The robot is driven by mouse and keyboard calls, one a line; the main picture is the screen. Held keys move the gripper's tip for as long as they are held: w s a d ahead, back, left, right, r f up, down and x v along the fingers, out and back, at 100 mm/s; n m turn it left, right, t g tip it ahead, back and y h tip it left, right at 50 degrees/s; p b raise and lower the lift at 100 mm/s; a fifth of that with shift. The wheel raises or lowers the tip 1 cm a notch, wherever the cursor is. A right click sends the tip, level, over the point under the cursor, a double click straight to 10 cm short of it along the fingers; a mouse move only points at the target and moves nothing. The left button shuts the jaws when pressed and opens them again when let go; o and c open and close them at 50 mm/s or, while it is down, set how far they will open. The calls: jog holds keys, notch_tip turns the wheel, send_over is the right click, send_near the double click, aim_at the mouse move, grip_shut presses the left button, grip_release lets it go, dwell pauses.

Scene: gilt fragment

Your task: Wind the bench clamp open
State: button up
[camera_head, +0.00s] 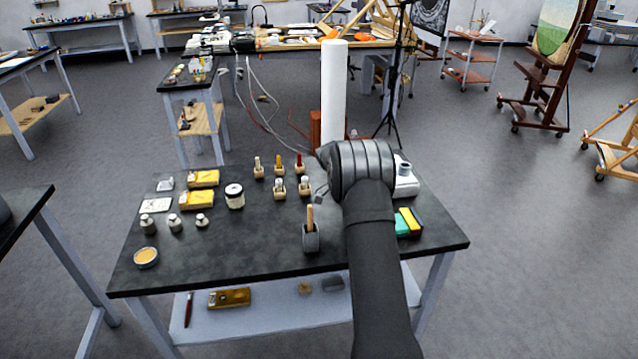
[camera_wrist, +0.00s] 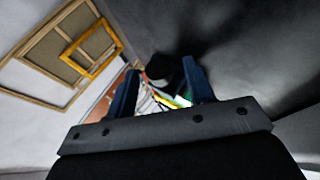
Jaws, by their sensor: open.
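I cannot pick out the bench clamp with certainty in either view. My dark arm hides part of the bench (camera_head: 265,250) where it crosses the right half. In the wrist view my gripper (camera_wrist: 160,88) shows its two dark blue fingers spread apart. A dark rounded shape (camera_wrist: 160,67) shows between and beyond the fingers; I cannot tell what it is or whether it touches them. In the head view the gripper is mostly hidden by the wrist.
Small bottles (camera_head: 176,223), a jar (camera_head: 234,196), yellow boxes (camera_head: 203,178), a holder with a wooden handle (camera_head: 311,238) and green and yellow blocks (camera_head: 408,222) stand around my arm. A tall white cylinder (camera_head: 333,95) rises behind it.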

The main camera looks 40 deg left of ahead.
jog(key=y, duration=0.1)
jog(key=t, duration=0.1)
jog(key=t+y, duration=0.1)
jog(key=shift+s+d+r+m+y, duration=0.25)
jog(key=shift+r+m+y, duration=0.05)
jog(key=shift+m, duration=0.1)
jog(key=shift+s+d+m+t+y, duration=0.1)
jog(key=shift+s+m+t+y, duration=0.05)
jog(key=shift+t+y, duration=0.45)
jog(key=shift+s+d+m+t+y, duration=0.1)
jog(key=shift+m+t+y, duration=0.05)
jog(key=shift+t+y, duration=0.45)
jog(key=v, duration=1.8)
jog(key=s+a+n+g+y, duration=0.1)
jog(key=s+n, duration=0.2)
jog(key=n, duration=0.5)
jog(key=s+a+r+n+y, duration=0.1)
jog(key=s+n, duration=0.2)
jog(key=n, duration=0.5)
jog(key=s+a+r+n+g+y, duration=0.1)
jog(key=s+a+n, duration=0.1)
jog(key=n, duration=0.6)
jog(key=shift+s+n+g+y, duration=0.3)
jog(key=shift+s+y, duration=0.1)
jog(key=shift+s, duration=0.25)
jog(key=shift+c, duration=0.2)
